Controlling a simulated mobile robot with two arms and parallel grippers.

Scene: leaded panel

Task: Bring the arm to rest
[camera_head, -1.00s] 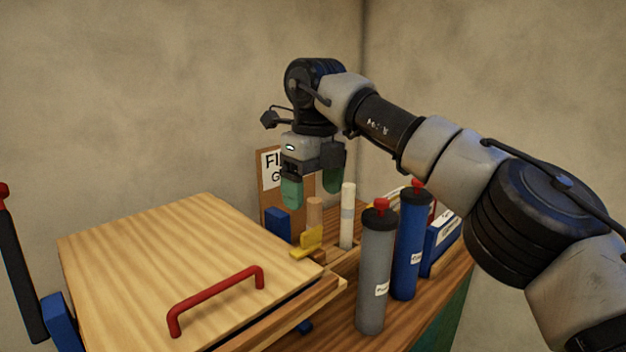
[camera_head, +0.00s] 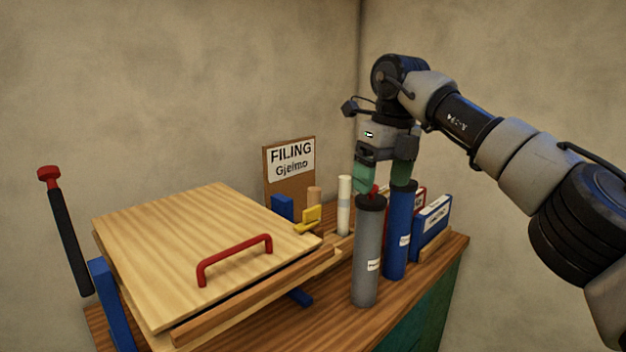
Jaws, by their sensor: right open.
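My right gripper (camera_head: 383,176) comes in from the right and points down, with green fingertips spread apart and nothing between them that I can make out. In the picture it hangs just above and behind the tops of a grey cylinder (camera_head: 368,255) and a blue cylinder (camera_head: 399,235). My left gripper does not show.
A wooden press board with a red handle (camera_head: 236,256) fills the left of the wooden bench (camera_head: 330,325). A black lever with a red knob (camera_head: 49,174) stands at far left. A white tube (camera_head: 344,207), yellow piece (camera_head: 309,220), FILING sign (camera_head: 289,172) and blue binder (camera_head: 432,228) stand behind.

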